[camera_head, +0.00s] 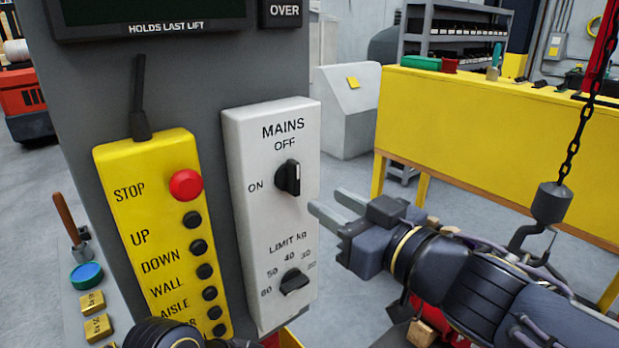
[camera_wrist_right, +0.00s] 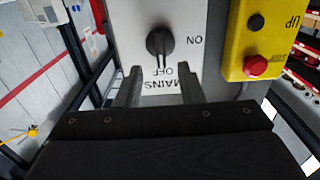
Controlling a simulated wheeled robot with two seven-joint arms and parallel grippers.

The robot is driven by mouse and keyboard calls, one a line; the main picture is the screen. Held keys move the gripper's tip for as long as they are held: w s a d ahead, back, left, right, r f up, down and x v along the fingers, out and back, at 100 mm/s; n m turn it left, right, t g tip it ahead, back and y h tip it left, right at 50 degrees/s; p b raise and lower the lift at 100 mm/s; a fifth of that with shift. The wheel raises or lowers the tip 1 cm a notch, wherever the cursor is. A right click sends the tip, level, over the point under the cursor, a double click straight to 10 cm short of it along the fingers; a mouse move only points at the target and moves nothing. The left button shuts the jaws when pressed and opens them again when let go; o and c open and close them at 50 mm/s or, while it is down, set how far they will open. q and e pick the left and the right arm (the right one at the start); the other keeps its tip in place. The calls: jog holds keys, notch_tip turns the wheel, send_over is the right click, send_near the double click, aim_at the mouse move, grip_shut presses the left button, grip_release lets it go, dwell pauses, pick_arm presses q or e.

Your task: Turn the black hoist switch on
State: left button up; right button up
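The black mains switch (camera_head: 288,178) is a rotary knob on the white panel (camera_head: 270,220), with OFF printed above it and ON to its left. In the right wrist view the knob (camera_wrist_right: 160,42) has its handle directed at OFF. My right gripper (camera_head: 327,199) is just right of the panel, apart from the knob. In the right wrist view my right gripper (camera_wrist_right: 160,73) is open and empty, its two fingers on either side of the OFF lettering, with the knob ahead between them. My left gripper's fingers are not seen.
A yellow button box (camera_head: 150,215) with a red STOP button (camera_head: 186,185) is left of the panel. A black LIMIT knob (camera_head: 294,282) is below the switch. A chain with a hook block (camera_head: 552,203) hangs at the right, near my right arm. A yellow bench (camera_head: 480,140) stands behind.

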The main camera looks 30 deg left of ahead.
aim_at(298, 183)
jog(key=x, duration=0.7)
jog(key=shift+a, duration=0.3)
grip_shut()
